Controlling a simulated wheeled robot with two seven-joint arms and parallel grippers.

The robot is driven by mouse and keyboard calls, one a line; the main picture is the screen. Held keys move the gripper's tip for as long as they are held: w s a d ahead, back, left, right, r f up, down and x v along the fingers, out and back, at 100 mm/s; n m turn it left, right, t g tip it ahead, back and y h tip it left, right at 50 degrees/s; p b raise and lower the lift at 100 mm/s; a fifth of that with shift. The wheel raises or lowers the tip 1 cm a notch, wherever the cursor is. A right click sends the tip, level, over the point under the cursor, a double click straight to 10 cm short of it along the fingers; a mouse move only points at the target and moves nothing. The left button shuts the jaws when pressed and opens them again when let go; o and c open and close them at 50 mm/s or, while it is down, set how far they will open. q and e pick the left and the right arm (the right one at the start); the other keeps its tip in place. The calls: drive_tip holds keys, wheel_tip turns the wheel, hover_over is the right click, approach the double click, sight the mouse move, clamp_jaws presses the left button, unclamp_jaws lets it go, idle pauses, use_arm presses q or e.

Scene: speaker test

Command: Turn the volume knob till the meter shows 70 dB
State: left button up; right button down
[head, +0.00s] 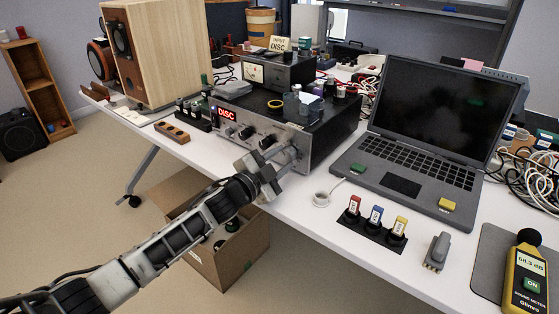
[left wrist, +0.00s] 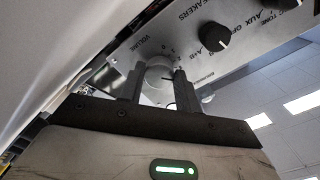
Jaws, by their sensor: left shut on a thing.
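The amplifier (head: 318,142) stands on the table with its silver front facing me and a red DISC display lit. My left gripper (head: 284,160) is at the right end of that front. In the left wrist view, the round silver volume knob (left wrist: 158,72) sits between the two fingers of my left gripper (left wrist: 157,84), which is shut on it. The VOLUME label and scale numbers show beside it. In the head view the gripper hides the knob. The yellow sound meter (head: 526,278) at the right edge appears to read 68.3 dB. My right gripper is not in view.
An open laptop (head: 418,130) stands right of the amplifier. A wooden speaker (head: 160,50) stands left. An open cardboard box (head: 238,262) is below.

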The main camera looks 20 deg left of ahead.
use_arm(q)
drive_tip(key=shift+f, duration=0.1)
drive_tip(key=o, duration=1)
drive_tip(key=shift+c, duration=0.2)
drive_tip(key=shift+s+a, duration=0.1)
drive_tip(key=shift+s, duration=0.05)
drive_tip(key=shift+s+a, duration=0.1)
drive_tip(key=shift+s, duration=0.25)
drive_tip(key=v, duration=1.5)
drive_tip(key=shift+p, duration=0.45)
